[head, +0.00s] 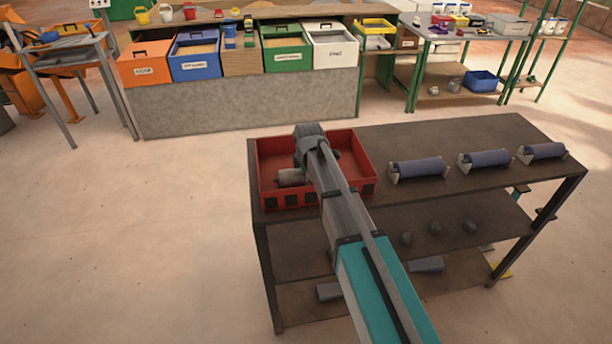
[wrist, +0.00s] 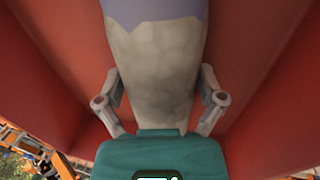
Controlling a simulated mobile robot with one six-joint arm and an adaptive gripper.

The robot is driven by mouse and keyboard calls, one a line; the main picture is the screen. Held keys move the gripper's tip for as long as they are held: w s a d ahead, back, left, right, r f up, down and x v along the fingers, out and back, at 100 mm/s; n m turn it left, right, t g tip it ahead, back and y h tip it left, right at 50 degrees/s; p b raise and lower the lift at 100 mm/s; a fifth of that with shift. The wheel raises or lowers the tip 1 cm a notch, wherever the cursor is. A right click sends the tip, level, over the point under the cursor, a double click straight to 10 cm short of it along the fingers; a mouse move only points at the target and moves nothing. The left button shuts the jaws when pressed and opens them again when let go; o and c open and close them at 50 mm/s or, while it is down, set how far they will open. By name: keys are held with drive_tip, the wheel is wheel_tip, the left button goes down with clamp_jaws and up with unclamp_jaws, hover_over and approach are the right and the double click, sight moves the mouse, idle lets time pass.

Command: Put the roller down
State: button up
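The roller (wrist: 155,65) fills the middle of the wrist view, pale grey in its nearer part and purple-blue at the top edge. My gripper (wrist: 160,90) has one finger on each side of it, and both appear to touch its sides. Red walls of the tray (wrist: 265,75) stand on both sides in the wrist view. In the head view my gripper reaches down into the red tray (head: 268,201) at the left end of the brown table. A short grey cylindrical part (head: 290,177) shows low inside the tray. My arm hides much of the tray, and contact with its floor cannot be told.
Several blue rollers, such as the nearest one (head: 418,167), lie in grey holders along the table (head: 470,135) to the right. Table space between tray and holders is narrow. A bench with coloured bins (head: 287,54) stands behind, across open floor.

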drive_tip(key=shift+r, duration=0.15)
idle(0.4)
wheel_tip(320, 180, up, 12)
drive_tip(key=s+p, duration=0.2)
drive_tip(key=p, duration=1)
drive_tip(key=shift+d, duration=0.35)
drive_tip(key=shift+s, duration=0.1)
idle(0.4)
drive_tip(key=s+d+m+g, duration=0.2)
drive_tip(key=s+d+m, duration=1.8)
drive_tip(key=d, duration=0.4)
drive_tip(key=shift+s+f+m+h, duration=0.2)
drive_tip(key=shift+f+m+h, duration=0.15)
drive_tip(key=shift+m, duration=0.25)
wheel_tip(320, 180, down, 6)
drive_tip(key=b, duration=0.6)
drive_tip(key=shift+f, duration=0.15)
